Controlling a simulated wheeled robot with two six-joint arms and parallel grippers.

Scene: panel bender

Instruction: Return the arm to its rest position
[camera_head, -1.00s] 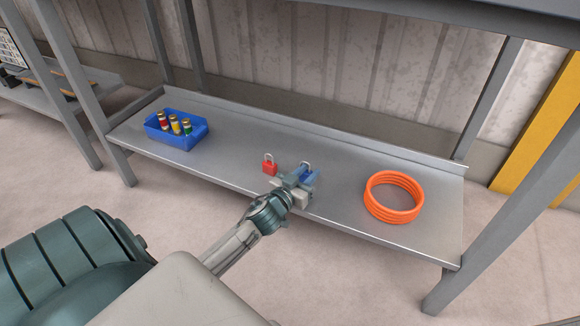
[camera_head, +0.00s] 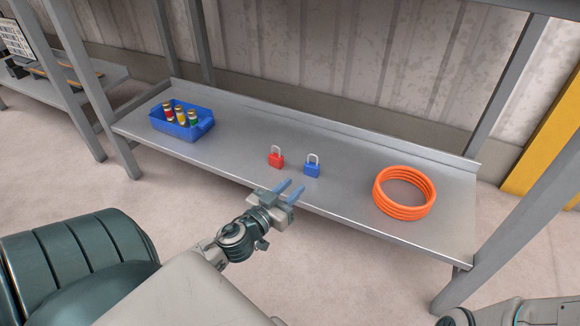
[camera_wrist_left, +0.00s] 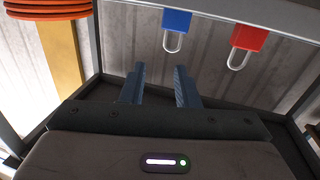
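My left gripper (camera_head: 290,190) is over the front edge of the grey metal shelf (camera_head: 240,151) in the head view. Its two blue-grey fingers are apart with nothing between them; they also show open in the left wrist view (camera_wrist_left: 160,88). A blue padlock (camera_head: 312,170) stands on the shelf just beyond the fingertips, apart from them. A red padlock (camera_head: 276,160) stands to its left. Both padlocks show in the left wrist view, the blue one (camera_wrist_left: 177,22) and the red one (camera_wrist_left: 249,38). Part of my right arm shows at the lower right, but its gripper is outside the frame.
A blue bin (camera_head: 196,132) with several small coloured cylinders stands on the shelf's left part. A coil of orange rings (camera_head: 381,205) lies at the right. Grey uprights (camera_head: 487,262) flank the shelf. The floor in front of it is clear.

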